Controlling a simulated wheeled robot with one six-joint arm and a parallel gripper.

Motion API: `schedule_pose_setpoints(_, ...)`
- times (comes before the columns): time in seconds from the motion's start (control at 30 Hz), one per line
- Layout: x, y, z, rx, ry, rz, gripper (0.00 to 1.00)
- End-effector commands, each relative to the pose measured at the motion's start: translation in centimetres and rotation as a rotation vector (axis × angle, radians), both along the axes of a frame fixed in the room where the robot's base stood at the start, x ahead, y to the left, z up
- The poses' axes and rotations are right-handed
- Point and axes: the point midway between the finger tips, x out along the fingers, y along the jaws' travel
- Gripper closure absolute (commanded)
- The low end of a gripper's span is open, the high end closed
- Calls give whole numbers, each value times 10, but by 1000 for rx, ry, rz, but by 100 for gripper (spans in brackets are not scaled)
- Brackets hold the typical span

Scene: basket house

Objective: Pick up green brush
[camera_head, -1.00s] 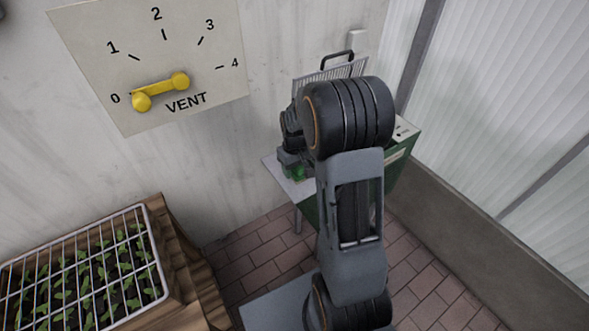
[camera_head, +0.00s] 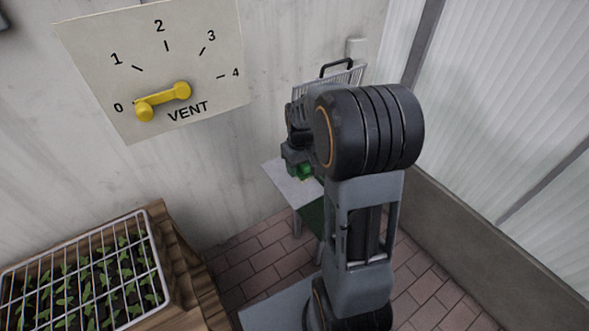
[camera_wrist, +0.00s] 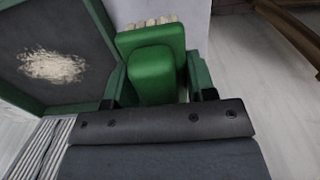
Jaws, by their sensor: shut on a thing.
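The green brush (camera_wrist: 152,72) is between the fingers of my gripper (camera_wrist: 155,84) in the wrist view. Its green body faces the camera and a row of pale bristles shows at its far edge. My gripper is shut on it. In the head view a small part of the green brush (camera_head: 306,171) shows at my gripper (camera_head: 298,166), over the grey side shelf (camera_head: 285,183). My arm hides much of the area behind it. I cannot tell whether the brush still touches the shelf.
A green-framed dark panel (camera_wrist: 35,65) with a pale patch lies close on the left in the wrist view. A wall sign with a yellow vent lever (camera_head: 165,100) is at upper left. A grid-covered seedling tray (camera_head: 85,270) stands at lower left.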

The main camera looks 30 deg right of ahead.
Motion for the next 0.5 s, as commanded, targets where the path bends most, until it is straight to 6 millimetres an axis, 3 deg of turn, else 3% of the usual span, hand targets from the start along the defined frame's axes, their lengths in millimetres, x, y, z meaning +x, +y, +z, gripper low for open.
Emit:
schedule_pose_setpoints(0.03,-9,-2,16,-1,-6,-2,74)
schedule_pose_setpoints(0.13,-27,-6,36,-1,-5,-3,74)
schedule_pose_setpoints(0.3,-64,-13,50,-2,-3,-2,74)
schedule_pose_setpoints(0.5,-94,-18,63,-1,-2,-2,74)
